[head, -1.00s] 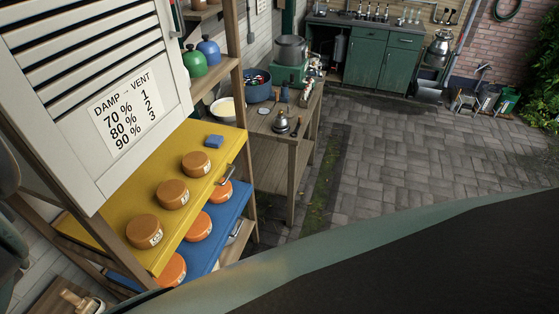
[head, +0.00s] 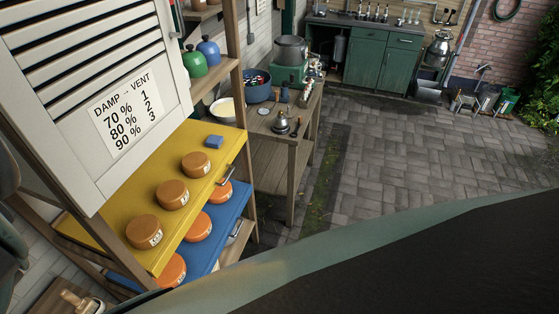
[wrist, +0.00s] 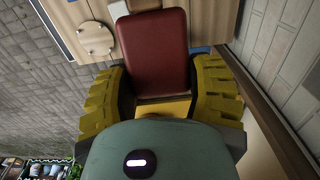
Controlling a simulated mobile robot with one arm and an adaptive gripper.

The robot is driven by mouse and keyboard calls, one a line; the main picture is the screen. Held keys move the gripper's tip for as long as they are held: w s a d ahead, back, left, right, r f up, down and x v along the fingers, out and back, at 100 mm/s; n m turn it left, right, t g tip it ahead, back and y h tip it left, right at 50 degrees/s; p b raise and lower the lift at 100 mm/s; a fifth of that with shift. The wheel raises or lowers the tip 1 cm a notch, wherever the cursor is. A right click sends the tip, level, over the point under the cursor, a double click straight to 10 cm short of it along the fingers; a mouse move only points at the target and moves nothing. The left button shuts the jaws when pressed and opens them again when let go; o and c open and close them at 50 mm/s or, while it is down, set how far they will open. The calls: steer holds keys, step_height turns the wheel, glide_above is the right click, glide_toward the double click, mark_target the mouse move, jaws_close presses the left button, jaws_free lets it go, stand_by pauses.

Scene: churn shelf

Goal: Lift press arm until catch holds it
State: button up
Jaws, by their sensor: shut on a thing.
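In the wrist view my gripper (wrist: 158,82) has its two yellow ribbed fingers on either side of a dark red, flat-faced block (wrist: 154,45). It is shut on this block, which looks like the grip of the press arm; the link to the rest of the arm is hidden. Pale wooden boards (wrist: 78,14) with a round wooden disc (wrist: 95,38) lie beyond it, perhaps part of the press. I cannot make out a catch in either view. In the head view neither my gripper nor the red block shows.
A shelf unit with a yellow shelf (head: 120,222) and a blue shelf (head: 215,232) holds round orange cheeses. A louvred panel (head: 95,80) stands at left. A wooden bench (head: 268,165) is behind. Paving (head: 420,150) is clear at right.

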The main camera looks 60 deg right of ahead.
steer(key=shift+s+a+r+h+p, duration=0.1)
steer(key=shift+a+r+h+p, duration=0.1)
steer(key=shift+r, duration=0.45)
steer(key=shift+a+r+h+p, duration=0.1)
steer(key=shift+a+r+p, duration=0.05)
steer(key=shift+r, duration=0.5)
steer(key=o, duration=1.3)
steer(key=shift+s+a+r, duration=0.1)
steer(key=shift+a+r, duration=0.05)
steer(key=shift+r, duration=3.55)
